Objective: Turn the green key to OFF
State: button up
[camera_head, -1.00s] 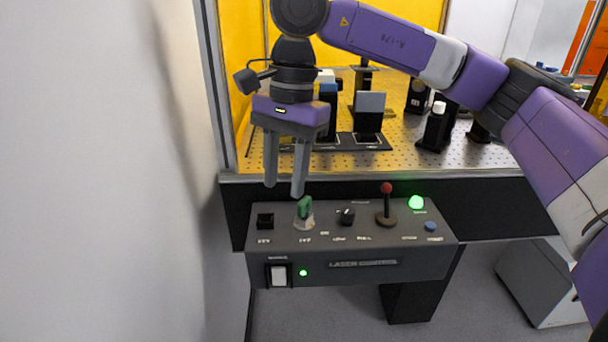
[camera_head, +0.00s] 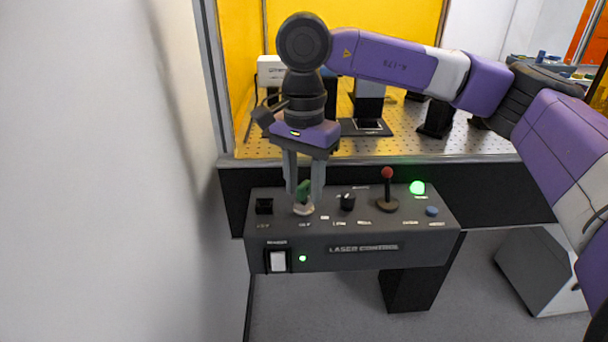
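The green key (camera_head: 303,190) stands upright in a pale round base (camera_head: 303,209) on the top of the dark grey laser control box (camera_head: 345,264). My gripper (camera_head: 304,196) points down over it with its two fingers apart, one on each side of the key. The fingers partly cover the key's edges, and I cannot tell whether either finger touches it. The small labels around the key are too blurred to read.
A black switch (camera_head: 264,206) lies left of the key, a black knob (camera_head: 347,201) right of it. Further right are a red-tipped lever (camera_head: 387,187), a lit green lamp (camera_head: 417,188) and a blue button (camera_head: 432,211). A perforated bench (camera_head: 460,144) lies behind; a white wall (camera_head: 100,170) stands left.

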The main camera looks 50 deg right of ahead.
grip_shut()
jog(key=shift+m+b, duration=0.5)
jog(key=shift+m, duration=0.7)
